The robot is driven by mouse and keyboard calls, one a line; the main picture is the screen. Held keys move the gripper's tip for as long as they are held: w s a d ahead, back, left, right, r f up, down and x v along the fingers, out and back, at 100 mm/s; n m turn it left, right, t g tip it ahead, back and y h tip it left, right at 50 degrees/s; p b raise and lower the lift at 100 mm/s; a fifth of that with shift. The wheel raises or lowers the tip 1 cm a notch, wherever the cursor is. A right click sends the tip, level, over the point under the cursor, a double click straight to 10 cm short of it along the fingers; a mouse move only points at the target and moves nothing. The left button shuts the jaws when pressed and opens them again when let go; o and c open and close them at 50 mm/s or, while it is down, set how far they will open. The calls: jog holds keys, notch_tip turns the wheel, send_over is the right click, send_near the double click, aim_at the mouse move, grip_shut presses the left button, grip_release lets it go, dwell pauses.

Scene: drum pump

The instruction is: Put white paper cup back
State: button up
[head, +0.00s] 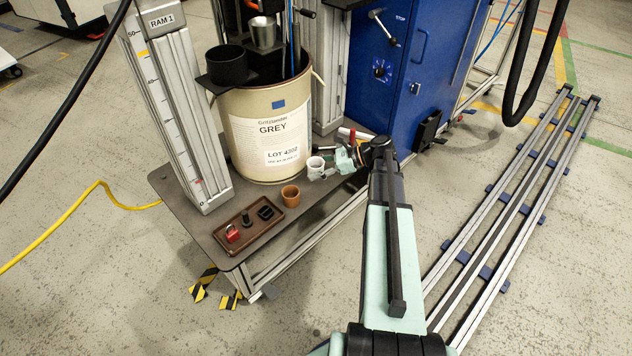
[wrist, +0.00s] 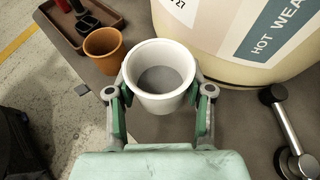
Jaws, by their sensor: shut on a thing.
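The white paper cup (head: 316,163) is upright between the fingers of my gripper (head: 327,169), beside the drum's lower right side. In the wrist view my gripper (wrist: 160,100) is shut on the white paper cup (wrist: 161,52), one finger on each side. The cup's inside shows a grey bottom or content; I cannot tell which. I cannot tell whether the cup touches the platform.
An orange-brown cup (head: 290,195) stands left of the white cup. A brown tray (head: 262,236) with a red item and black parts lies further left. The beige drum (head: 245,150) stands close behind. A metal handle (wrist: 288,130) lies at right.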

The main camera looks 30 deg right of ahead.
aim_at(317, 183)
jog(key=shift+f+b, duration=0.8)
jog(key=shift+f, duration=1.4)
jog(key=shift+f, duration=0.1)
jog(key=o, duration=1.2)
jog(key=shift+d+r, duration=0.15)
jog(key=shift+r, duration=0.1)
jog(key=shift+p+v, duration=2.25)
jog(key=shift+v, duration=3.55)
jog(key=shift+f, duration=0.15)
